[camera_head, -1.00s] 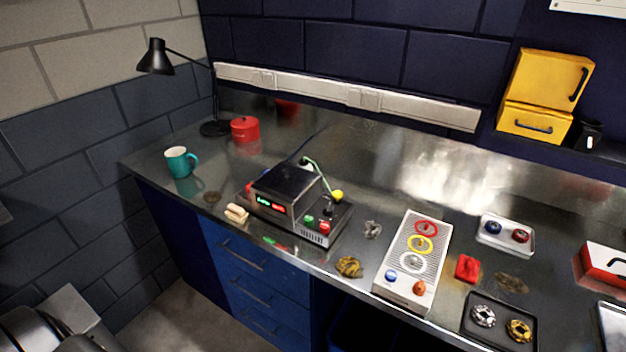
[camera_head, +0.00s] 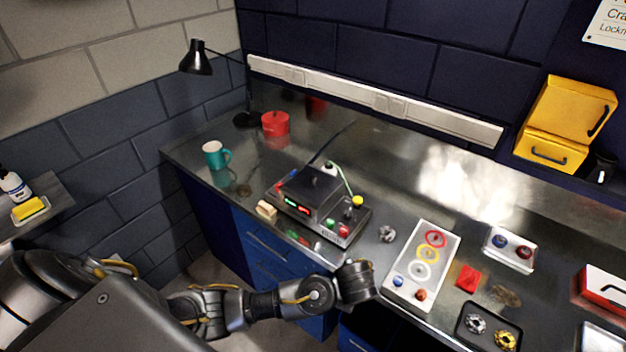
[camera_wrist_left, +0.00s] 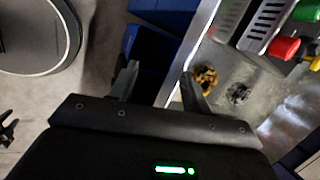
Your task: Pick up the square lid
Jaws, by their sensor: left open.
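A dark, flat, square top (camera_head: 313,183), which looks like the square lid, lies on the machine (camera_head: 318,212) with the lit display, left of the middle of the bench. Its edges are hard to make out. My left gripper (camera_head: 357,282) is at the bench's front edge, nearer to me than the machine and a little to its right. In the left wrist view its two fingers (camera_wrist_left: 160,80) are apart with nothing between them. That view shows part of the machine with its red knob (camera_wrist_left: 284,47), but not the square top. My right gripper is not in view.
A gold part (camera_wrist_left: 205,77) and a grey part (camera_head: 387,234) lie near the left gripper. A cable rises behind the machine.

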